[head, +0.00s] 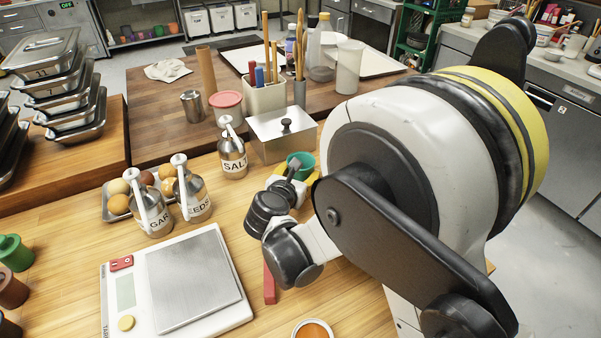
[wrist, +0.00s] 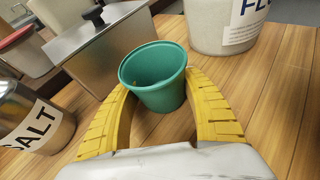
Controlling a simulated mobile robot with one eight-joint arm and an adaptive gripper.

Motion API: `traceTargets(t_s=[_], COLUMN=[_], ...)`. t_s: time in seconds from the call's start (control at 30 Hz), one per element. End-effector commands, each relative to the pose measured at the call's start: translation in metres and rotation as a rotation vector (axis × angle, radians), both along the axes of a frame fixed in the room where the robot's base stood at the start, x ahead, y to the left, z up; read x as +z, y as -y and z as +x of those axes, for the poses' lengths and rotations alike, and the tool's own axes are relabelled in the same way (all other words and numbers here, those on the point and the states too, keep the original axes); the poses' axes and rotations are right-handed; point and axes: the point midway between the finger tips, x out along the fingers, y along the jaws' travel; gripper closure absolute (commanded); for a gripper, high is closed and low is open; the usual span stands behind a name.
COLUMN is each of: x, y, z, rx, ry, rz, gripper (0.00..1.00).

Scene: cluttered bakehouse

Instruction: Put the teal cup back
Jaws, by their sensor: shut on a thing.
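The teal cup (wrist: 153,78) is upright or nearly so in the wrist view, its open rim facing up. My gripper (wrist: 157,92) is shut on it, with one yellow finger against each side. In the head view the cup (head: 302,163) shows partly behind my gripper (head: 296,183), in front of the steel lidded box. I cannot tell whether its base touches the wooden worktop.
The steel box (head: 283,138) and SALT dispenser (head: 233,158) stand close on the left. A white container lettered "FL" (wrist: 222,25) stands behind the cup in the wrist view. A scale (head: 230,262) lies at the front. Bare worktop shows right of the cup.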

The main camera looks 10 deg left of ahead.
Motion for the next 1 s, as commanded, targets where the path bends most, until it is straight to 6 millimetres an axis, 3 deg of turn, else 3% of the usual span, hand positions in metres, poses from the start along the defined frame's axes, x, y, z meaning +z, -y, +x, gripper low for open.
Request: traceTargets(t_s=[0.03, 0.07, 0.1, 0.53, 1.0], x=[-0.002, -0.001, -0.001, 0.006, 0.043], y=[0.0, 0.0, 0.0, -0.001, -0.012], z=[0.0, 0.0, 0.0, -0.007, -0.095], rx=[0.0, 0.0, 0.0, 0.001, 0.003], ry=[0.0, 0.0, 0.0, 0.0, -0.001], rz=[0.0, 0.0, 0.0, 0.0, 0.0], gripper=[0.81, 0.37, 0.25, 0.24, 0.24])
